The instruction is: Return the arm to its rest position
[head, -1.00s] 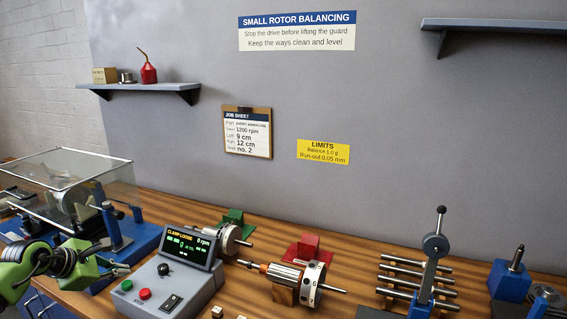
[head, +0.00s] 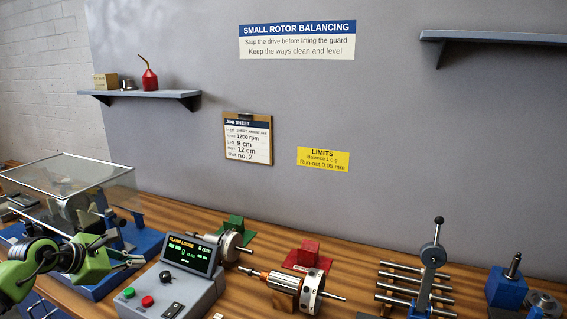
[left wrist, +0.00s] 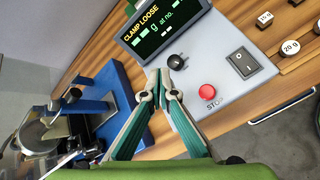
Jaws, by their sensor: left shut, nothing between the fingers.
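My left gripper (head: 138,260) is at the lower left of the head view, green and dark, its fingers pointing right towards the grey control box (head: 196,292). In the left wrist view its two fingertips (left wrist: 160,76) meet, with nothing between them. They show in front of the box's left edge, beside the black knob (left wrist: 176,62). I cannot tell from this whether they touch the box. The box's display (head: 190,253) reads CLAMP LOOSE and 0 rpm. My right gripper is in neither view.
The balancing machine (head: 148,241) with its clear guard (head: 70,178) stands left, close to my left gripper. A rotor (head: 285,283) lies on a wooden block right of the control box. A rod stand (head: 428,278) is farther right. Small weights (left wrist: 290,47) lie beside the box.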

